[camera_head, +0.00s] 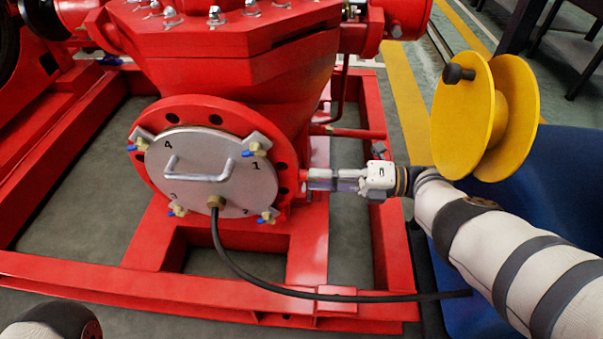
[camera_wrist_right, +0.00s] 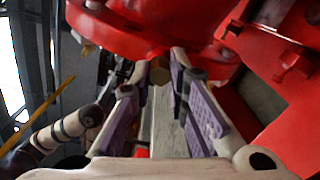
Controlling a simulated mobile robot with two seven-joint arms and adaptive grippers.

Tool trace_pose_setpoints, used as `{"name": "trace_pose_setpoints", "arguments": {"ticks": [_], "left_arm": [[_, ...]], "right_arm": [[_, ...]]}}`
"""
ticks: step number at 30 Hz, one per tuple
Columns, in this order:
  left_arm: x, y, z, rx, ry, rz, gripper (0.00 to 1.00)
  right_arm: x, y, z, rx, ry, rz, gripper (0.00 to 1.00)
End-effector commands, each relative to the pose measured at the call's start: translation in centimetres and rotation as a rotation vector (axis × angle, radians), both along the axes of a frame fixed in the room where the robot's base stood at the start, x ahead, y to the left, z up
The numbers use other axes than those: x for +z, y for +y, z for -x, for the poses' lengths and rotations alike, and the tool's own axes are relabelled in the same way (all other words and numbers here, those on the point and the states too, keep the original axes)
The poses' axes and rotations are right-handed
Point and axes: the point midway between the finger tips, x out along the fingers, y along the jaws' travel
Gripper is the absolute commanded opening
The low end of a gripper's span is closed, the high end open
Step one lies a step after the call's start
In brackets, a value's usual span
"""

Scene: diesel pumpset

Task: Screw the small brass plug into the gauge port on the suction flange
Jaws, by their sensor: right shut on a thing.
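The suction flange (camera_head: 195,106) is a round red ring on the pump's front, with a silver cover plate (camera_head: 215,185) clamped on it. My right gripper (camera_head: 310,180) reaches in from the right and its fingertips are at the flange's right edge. In the right wrist view the purple-padded fingers (camera_wrist_right: 163,75) are shut on a small brownish-brass piece (camera_wrist_right: 160,72), the brass plug, close against red metal. The gauge port is hidden behind the fingertips and plug. I cannot tell how far the plug sits in it. My left gripper is out of view; only part of my left arm shows.
The cover has a handle (camera_head: 198,174), several clamps around its rim, and a black hose (camera_head: 260,286) running low to the right. Red frame rails (camera_head: 150,290) surround the pump. A yellow reel (camera_head: 465,115) stands on the right, beside a blue surface (camera_head: 565,180).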

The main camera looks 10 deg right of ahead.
Motion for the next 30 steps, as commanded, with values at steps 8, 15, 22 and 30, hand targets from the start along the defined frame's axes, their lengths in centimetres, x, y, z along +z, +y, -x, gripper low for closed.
{"name": "trace_pose_setpoints", "arguments": {"ticks": [8,15,22,30], "left_arm": [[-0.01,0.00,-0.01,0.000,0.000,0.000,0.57],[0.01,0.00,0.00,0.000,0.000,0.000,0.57],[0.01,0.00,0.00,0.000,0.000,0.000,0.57],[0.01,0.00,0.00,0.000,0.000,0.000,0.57]], "right_arm": [[0.03,0.18,-0.01,0.003,0.791,-0.229,0.00],[0.13,0.21,-0.07,0.004,1.145,-0.333,0.00],[0.06,0.25,-0.01,0.005,1.204,-0.347,0.00],[0.03,0.13,-0.01,0.003,1.202,-0.346,0.38]]}}
